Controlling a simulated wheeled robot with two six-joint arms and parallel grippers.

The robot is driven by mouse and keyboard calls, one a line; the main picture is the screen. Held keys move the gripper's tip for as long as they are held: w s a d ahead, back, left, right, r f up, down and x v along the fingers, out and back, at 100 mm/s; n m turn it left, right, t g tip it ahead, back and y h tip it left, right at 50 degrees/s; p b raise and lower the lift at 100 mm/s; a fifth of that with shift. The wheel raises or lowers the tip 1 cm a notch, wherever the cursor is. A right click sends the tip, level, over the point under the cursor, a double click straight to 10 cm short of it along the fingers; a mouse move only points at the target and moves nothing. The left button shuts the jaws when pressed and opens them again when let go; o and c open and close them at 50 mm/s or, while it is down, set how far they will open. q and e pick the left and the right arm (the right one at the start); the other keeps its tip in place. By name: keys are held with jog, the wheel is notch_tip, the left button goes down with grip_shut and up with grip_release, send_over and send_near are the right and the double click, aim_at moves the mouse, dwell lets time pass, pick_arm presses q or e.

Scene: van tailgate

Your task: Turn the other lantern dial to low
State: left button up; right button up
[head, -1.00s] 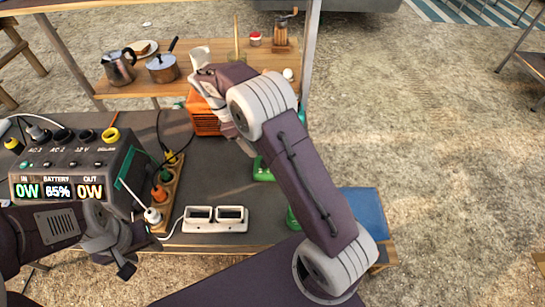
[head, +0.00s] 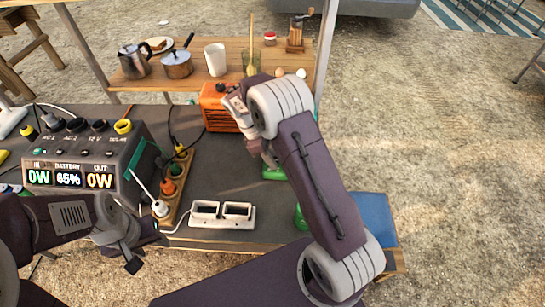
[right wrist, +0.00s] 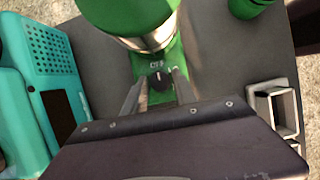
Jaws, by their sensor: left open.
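A green lantern (right wrist: 135,20) stands in front of my right gripper in the right wrist view, with a small dark dial (right wrist: 158,82) on its base. "OFF" is printed just above the dial; the marking to its right is partly hidden. My right gripper (right wrist: 158,92) has its two fingers apart, one on each side of the dial, with visible gaps; contact cannot be told. In the head view my right arm hides most of the lantern; only its green base (head: 273,173) shows. My left gripper (head: 136,250) is open and empty at the table's front left.
A power station (head: 75,165), a socket strip (head: 178,180) with plugs and a white two-slot dock (head: 221,222) are on the table. An orange radio (head: 215,118) is behind. A teal box (right wrist: 35,60) stands left of the lantern; another green object (right wrist: 248,6) is right.

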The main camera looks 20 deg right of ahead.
grip_shut()
jog(key=shift+r+m+p, duration=0.2)
jog(key=shift+m+p, duration=0.2)
jog(key=shift+p, duration=0.35)
jog(key=m+g+y+p, duration=0.1)
jog(key=m+p, duration=0.2)
jog(key=shift+w+d, duration=0.1)
jog(key=m+g+y+p, duration=0.1)
jog(key=m+p, duration=0.1)
jog(key=m, duration=0.1)
jog(key=shift+d+f+m, duration=0.1)
jog(key=shift+m, duration=0.2)
jog(key=shift+w+f+m+y+p, duration=0.1)
jog(key=shift+m+y+p, duration=0.7)
jog(key=shift+m, duration=1.3)
